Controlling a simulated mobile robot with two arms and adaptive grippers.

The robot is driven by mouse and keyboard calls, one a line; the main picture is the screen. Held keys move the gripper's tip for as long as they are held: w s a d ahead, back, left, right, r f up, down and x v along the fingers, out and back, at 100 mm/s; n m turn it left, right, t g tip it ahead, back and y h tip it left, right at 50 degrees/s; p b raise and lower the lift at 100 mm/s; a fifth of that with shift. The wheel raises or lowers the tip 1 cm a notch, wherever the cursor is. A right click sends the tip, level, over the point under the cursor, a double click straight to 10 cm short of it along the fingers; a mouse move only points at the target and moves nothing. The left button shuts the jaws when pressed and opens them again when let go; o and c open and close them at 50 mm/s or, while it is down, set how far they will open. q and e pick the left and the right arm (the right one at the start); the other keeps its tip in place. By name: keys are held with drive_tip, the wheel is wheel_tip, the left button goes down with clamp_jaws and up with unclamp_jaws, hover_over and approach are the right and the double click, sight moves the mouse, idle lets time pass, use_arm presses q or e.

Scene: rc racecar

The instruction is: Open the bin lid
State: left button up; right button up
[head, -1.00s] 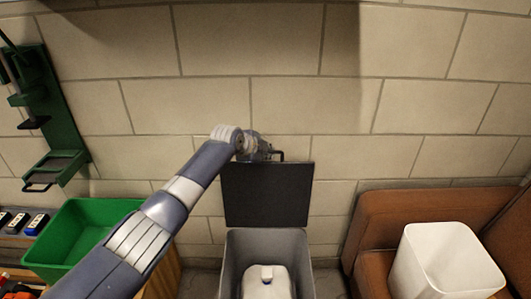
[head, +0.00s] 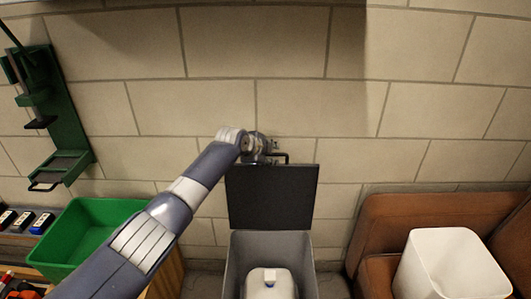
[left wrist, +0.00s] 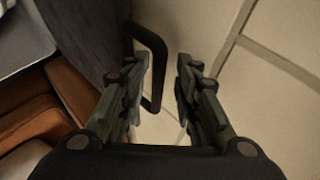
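The bin (head: 237,265) stands against the wall in the head view, with a white object with a blue mark (head: 270,284) inside. Its dark lid (head: 271,198) stands upright at the back, so the bin is open. A black handle (head: 281,156) sticks up at the lid's top edge. My left gripper (head: 268,150) is at that top edge. In the left wrist view the handle (left wrist: 158,65) lies between the two fingers of my left gripper (left wrist: 163,75). The fingers are apart, with a gap on the right side of the handle. My right gripper is not in view.
A green bin (head: 83,236) stands on a wooden stand at the left. A green rack (head: 62,130) is on the wall above it. A white container (head: 448,262) rests on a brown seat (head: 382,225) at the right. The block wall is close behind the lid.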

use_arm(q)
drive_tip(key=shift+s, duration=0.1)
drive_tip(key=v, duration=1.1)
drive_tip(key=shift+s+a+r, duration=0.2)
drive_tip(key=shift+s+r, duration=0.05)
